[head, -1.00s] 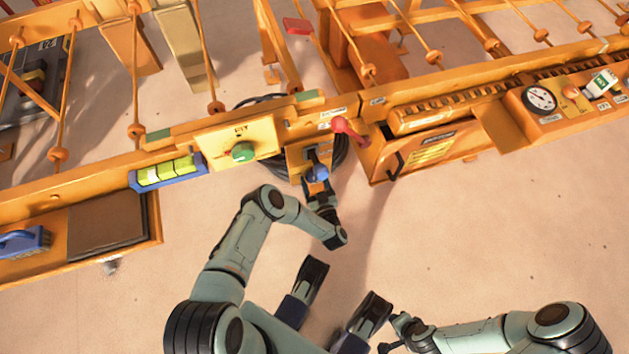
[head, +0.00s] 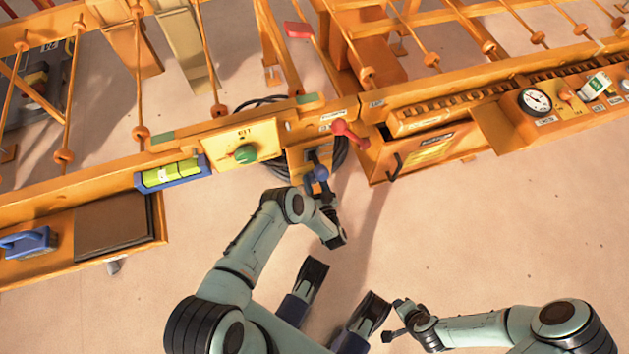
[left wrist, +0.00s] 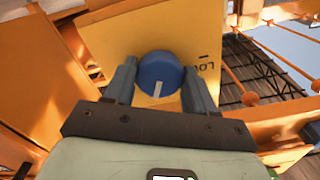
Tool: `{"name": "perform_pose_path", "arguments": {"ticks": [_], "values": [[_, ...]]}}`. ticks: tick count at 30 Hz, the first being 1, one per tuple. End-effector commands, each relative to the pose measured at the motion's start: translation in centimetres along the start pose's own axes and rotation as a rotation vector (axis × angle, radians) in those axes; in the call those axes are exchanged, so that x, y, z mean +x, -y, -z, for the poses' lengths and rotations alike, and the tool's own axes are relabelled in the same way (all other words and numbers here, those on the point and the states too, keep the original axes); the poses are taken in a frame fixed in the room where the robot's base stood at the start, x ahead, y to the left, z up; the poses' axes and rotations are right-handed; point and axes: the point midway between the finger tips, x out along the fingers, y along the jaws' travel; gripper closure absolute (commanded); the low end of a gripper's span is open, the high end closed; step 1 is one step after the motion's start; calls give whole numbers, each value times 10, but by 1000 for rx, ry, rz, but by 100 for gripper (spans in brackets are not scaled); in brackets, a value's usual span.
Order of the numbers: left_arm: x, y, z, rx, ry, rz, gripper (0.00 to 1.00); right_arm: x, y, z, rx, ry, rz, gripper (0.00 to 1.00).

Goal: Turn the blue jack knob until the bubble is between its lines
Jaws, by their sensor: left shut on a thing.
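The blue jack knob (head: 321,173) sits on a small yellow mount below the machine's front rail. In the left wrist view the round blue knob (left wrist: 160,74) has a white mark pointing down, slightly left. My left gripper (left wrist: 158,82) has a finger on each side of the knob and is shut on it. The level (head: 172,174), a yellow-green vial in a blue holder, is on the rail at left. Its bubble and lines are too small to tell apart surely. My right gripper (head: 391,320) is low in the head view, away from the machine; its jaw opening is unclear.
A green knob (head: 245,154) on a yellow plate is left of the jack. A red-knobbed lever (head: 341,128) is just right of it. A gauge (head: 535,101) is farther right. A blue-handled brush (head: 28,242) lies at far left. The floor in front is clear.

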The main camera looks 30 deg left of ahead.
Motion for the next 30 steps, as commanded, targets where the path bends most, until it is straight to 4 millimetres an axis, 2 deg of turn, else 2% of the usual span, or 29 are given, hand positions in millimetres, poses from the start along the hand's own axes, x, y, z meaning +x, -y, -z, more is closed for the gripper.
{"name": "perform_pose_path", "arguments": {"ticks": [6, 15, 30], "values": [[-1, 0, 0, 186, 1, -1, 75, -2, 3, 3, -3, -9, 5, 57], [-1, 1, -2, 366, 3, -2, 75, 0, 1, 1, -1, -2, 1, 57], [-1, 2, -3, 449, 7, -1, 75, 1, -1, -2, 1, 5, -2, 57]]}}
